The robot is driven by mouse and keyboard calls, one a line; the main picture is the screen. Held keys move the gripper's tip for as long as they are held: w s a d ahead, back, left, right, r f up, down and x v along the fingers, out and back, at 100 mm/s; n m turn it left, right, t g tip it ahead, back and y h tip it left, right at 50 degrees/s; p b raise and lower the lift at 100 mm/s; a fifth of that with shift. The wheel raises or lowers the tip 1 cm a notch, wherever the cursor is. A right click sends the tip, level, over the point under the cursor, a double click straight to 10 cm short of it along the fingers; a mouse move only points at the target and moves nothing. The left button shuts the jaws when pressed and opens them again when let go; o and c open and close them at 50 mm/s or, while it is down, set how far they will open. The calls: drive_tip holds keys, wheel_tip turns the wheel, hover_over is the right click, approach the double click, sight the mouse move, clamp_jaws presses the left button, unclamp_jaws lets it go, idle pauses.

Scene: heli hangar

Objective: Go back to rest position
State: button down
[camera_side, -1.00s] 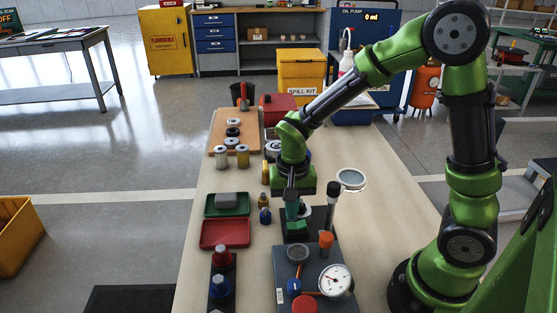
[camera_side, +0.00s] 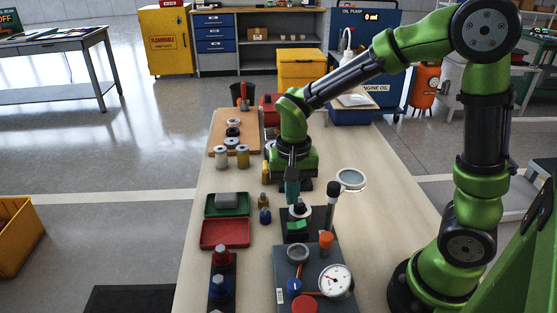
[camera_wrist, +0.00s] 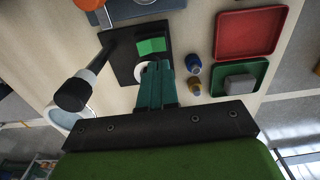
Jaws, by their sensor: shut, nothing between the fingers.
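My gripper (camera_side: 292,199) is shut with nothing between its fingers. It points down over the table, close above a dark plate (camera_side: 322,222) that holds a pale ring and a green block (camera_side: 298,225). In the wrist view the shut teal fingers (camera_wrist: 155,72) overlap the pale ring (camera_wrist: 141,72) in the picture, and the green block (camera_wrist: 152,46) lies just beyond. I cannot tell the exact gap between the fingertips and the ring. The arm is bent, with its elbow high at the right.
A black-capped post (camera_side: 332,192) stands right of the gripper. A gauge board (camera_side: 335,281) lies in front. Green (camera_side: 240,205) and red (camera_side: 226,233) trays, with small fittings beside them, lie left. A round lens-like dish (camera_side: 351,179) is at right. The right side of the table is mostly clear.

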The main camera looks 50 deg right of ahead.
drive_tip(key=shift+s+a+f+n, duration=0.1)
drive_tip(key=shift+s+f+n, duration=0.1)
drive_tip(key=shift+n, duration=0.2)
drive_tip(key=s+r+n+t+y, duration=0.1)
drive_tip(key=s+r+n+t, duration=0.1)
drive_tip(key=r, duration=0.4)
drive_tip(key=s+r+n+t+y, duration=0.1)
drive_tip(key=s+r+n+t, duration=0.1)
drive_tip(key=s+r+t, duration=0.3)
drive_tip(key=v, duration=0.3)
drive_tip(key=shift+s, duration=0.25)
